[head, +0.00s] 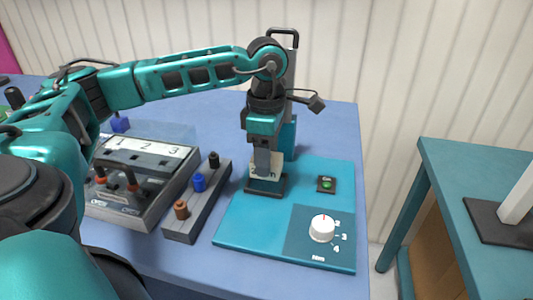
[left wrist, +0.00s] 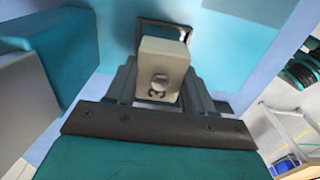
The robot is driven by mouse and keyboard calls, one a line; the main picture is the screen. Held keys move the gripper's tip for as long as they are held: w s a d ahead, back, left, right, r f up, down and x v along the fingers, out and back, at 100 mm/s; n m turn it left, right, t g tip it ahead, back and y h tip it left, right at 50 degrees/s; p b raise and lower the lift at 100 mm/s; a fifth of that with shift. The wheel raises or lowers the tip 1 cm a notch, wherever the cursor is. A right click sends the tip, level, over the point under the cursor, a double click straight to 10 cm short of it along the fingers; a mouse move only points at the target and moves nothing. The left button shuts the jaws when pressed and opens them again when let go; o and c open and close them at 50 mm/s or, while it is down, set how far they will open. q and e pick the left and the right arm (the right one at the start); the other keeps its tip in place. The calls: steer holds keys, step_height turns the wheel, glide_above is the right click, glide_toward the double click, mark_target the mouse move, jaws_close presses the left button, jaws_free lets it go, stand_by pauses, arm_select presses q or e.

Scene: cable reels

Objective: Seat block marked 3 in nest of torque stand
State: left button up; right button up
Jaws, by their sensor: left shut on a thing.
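My left gripper (head: 264,158) points down over the teal torque stand (head: 243,225) and is shut on a pale block (head: 258,172). In the left wrist view the block (left wrist: 161,66) sits between the fingers (left wrist: 158,88), with a "3" and a round knob or hole on the face toward the camera. The stand's nest (head: 266,190) is a dark square frame directly below the block. In the left wrist view the nest (left wrist: 164,24) shows just beyond the block, which partly covers it. I cannot tell whether the block's lower end is inside the frame. My right gripper is not in view.
The stand carries a green button (head: 326,184) and a white dial (head: 322,228). Left of it are a grey rack (head: 205,205) with black, blue and orange-brown pegs and a grey box (head: 135,165) labelled 1, 2, 3. A teal side table (head: 455,165) stands right, across a gap.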

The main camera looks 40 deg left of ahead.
arm_select(q)
steer(key=shift+f+b, duration=0.4)
steer(key=shift+f, duration=0.25)
steer(key=shift+f, duration=0.1)
steer(key=shift+f+b, duration=0.75)
steer(key=shift+f, duration=0.05)
steer(key=o, duration=1.2)
steer(key=shift+c, duration=0.2)
steer(key=shift+o, duration=0.3)
